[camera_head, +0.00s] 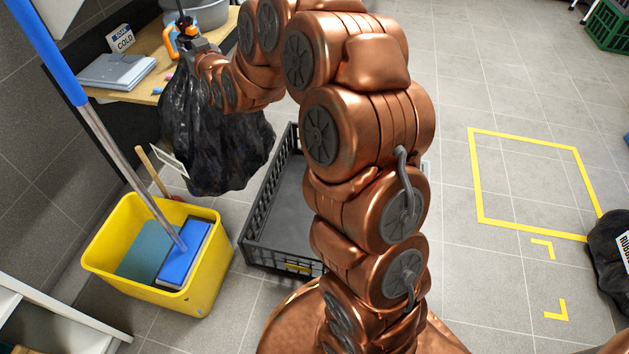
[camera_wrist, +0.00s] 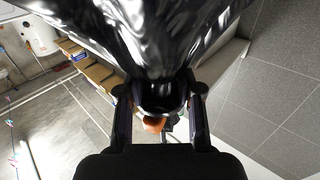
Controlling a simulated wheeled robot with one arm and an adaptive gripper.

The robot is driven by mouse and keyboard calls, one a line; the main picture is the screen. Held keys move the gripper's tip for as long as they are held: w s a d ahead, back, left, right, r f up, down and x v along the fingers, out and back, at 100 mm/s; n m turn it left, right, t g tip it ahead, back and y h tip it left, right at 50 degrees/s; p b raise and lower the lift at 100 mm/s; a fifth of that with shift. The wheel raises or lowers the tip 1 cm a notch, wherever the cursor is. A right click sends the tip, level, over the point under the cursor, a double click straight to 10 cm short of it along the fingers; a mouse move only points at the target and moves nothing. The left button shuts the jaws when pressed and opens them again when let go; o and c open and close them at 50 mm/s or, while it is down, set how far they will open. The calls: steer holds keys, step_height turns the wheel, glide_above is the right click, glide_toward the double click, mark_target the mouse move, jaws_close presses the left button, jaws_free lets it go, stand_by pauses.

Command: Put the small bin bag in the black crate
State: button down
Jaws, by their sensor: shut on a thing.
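The small bin bag (camera_head: 215,135) is black, shiny and full, and hangs below my gripper (camera_head: 190,45) at the upper left in the head view. My gripper is shut on the top of the bag. In the wrist view the bag (camera_wrist: 150,40) fills the top middle, with its gathered part between the two fingers of the gripper (camera_wrist: 160,100). The black crate (camera_head: 258,190) stands on the floor, to the right of and below the bag in the head view. Its visible inside looks empty. My arm hides the crate's right part.
A yellow bucket (camera_head: 210,275) with a blue-handled mop (camera_head: 115,145) stands left of the crate. A wooden table (camera_head: 150,40) with a grey folder and a basin is behind the bag. A yellow floor outline (camera_head: 478,180) and another black bag (camera_head: 608,240) are at right.

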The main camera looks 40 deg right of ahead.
steer(key=s+d+r+y+p, duration=0.1)
steer(key=d+r+p, duration=0.2)
steer(key=d, duration=1)
steer(key=s+d+f+n+y+p, duration=0.3)
steer(key=s+d, duration=0.6)
steer(key=d, duration=0.2)
steer(key=s+d+f+y+b, duration=0.1)
steer(key=s+f+b, duration=0.1)
steer(key=f, duration=0.6)
steer(key=s+d+f+g+b, duration=0.1)
steer(key=s+f+b, duration=0.2)
steer(key=f, duration=0.6)
steer(key=shift+s+d+f+n+y, duration=0.15)
steer(key=shift+s+d+n+y, duration=0.25)
steer(key=shift+s, duration=0.75)
step_height(320, 180, down, 10)
steer(key=b, duration=0.3)
steer(key=shift+b, duration=0.4)
steer(key=shift+a, duration=0.1)
steer(key=c, duration=0.8)
jaws_free()
